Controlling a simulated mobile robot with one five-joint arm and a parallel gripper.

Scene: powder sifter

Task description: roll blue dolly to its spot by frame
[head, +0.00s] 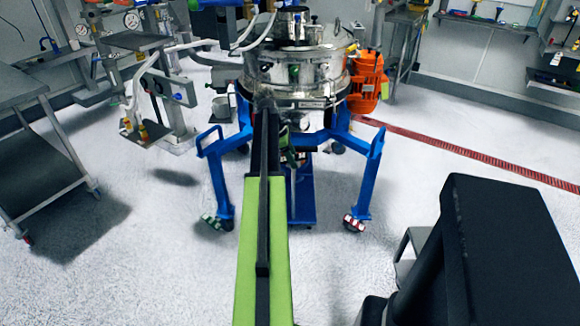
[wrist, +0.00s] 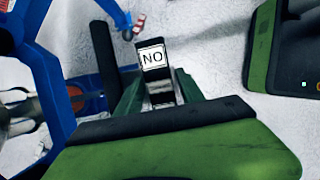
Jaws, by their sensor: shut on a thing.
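The blue dolly (head: 366,180) is a legged stand on small wheels, carrying a round steel sifter (head: 290,75) with an orange motor (head: 368,82). Its left front wheel has green and white marks, its right one red and white. One blue leg also shows at the left of the wrist view (wrist: 62,70). My green arm reaches to the front of the dolly, hiding part of it. My gripper (wrist: 158,92) is shut on a small piece (wrist: 152,56) with a white label reading "NO". How this piece joins the dolly is hidden.
A steel frame (head: 160,85) with hoses stands to the left of the dolly. A grey cart (head: 30,140) is at the far left. A red floor strip (head: 440,148) runs to the right. Pale floor lies open around the dolly's front. A rack (head: 560,75) stands at the back right.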

